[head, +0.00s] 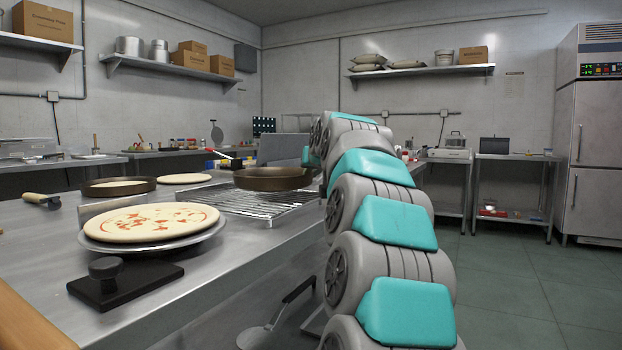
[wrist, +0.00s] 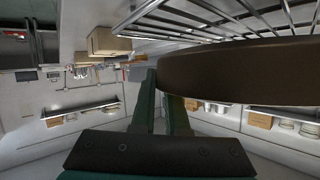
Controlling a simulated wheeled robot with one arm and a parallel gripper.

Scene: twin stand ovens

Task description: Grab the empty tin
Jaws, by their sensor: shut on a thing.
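The empty tin (head: 272,181) is a dark brown round pan at the right end of the wire rack (head: 228,202). I cannot tell whether it rests on the rack or is just above it. In the wrist view the tin (wrist: 240,72) fills the right side, with its wall at my gripper (wrist: 165,92). My gripper is shut on the tin's edge; the exact contact is partly hidden. In the head view my arm hides the fingers. Another dark tin (head: 118,192) with dough inside stands at the left.
A sauced pizza base (head: 152,221) lies on a round plate in front of the rack. A black press with a knob (head: 104,270) is nearer. A plain dough disc (head: 184,178) and a wooden-handled tool (head: 40,199) lie on the steel table. Open floor is at right.

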